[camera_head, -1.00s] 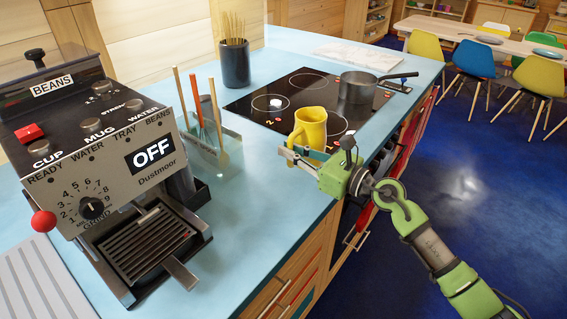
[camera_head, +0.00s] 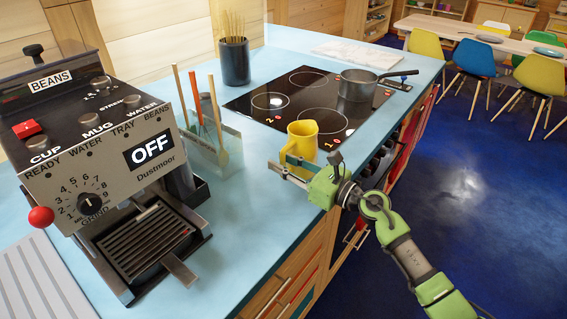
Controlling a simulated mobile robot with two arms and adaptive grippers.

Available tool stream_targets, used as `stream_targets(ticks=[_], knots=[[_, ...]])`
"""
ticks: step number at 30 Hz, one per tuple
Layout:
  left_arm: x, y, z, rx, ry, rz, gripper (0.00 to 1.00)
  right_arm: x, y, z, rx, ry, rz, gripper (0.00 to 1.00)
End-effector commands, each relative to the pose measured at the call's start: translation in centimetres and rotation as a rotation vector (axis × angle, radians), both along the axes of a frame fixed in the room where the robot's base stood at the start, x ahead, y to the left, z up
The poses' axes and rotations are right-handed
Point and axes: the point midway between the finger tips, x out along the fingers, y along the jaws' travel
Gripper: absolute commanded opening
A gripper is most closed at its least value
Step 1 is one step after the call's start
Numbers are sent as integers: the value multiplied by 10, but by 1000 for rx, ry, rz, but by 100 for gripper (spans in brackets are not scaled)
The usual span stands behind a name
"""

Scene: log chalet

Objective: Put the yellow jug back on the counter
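The yellow jug (camera_head: 302,139) is upright near the front edge of the blue counter (camera_head: 245,215), by the near corner of the black hob. My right gripper (camera_head: 292,170) reaches in from the right. Its fingers are around the jug's lower part and seem shut on it. The fingers hide the jug's base, so I cannot tell whether it touches the counter or is held just above it. My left gripper is not in view.
A grey saucepan (camera_head: 357,84) stands on the hob (camera_head: 300,100). A utensil holder (camera_head: 212,150) stands left of the jug, and a coffee machine (camera_head: 110,160) fills the left. A dark pot of sticks (camera_head: 234,62) stands behind. The counter's near middle is clear.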

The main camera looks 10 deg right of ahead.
Motion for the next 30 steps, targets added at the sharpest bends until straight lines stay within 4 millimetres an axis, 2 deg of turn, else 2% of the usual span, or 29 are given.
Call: stream_targets(ticks=[11, 13, 24, 30], knots=[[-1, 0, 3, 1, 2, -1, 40, 0, 0, 3, 0, 0, 0, 26], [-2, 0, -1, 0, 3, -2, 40, -5, -5, 0, -1, 0, -1, 26], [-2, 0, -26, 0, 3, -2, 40, -65, -50, -4, -5, 3, 0, 26], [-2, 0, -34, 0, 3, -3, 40, -87, -67, -1, -1, 2, 0, 26]])
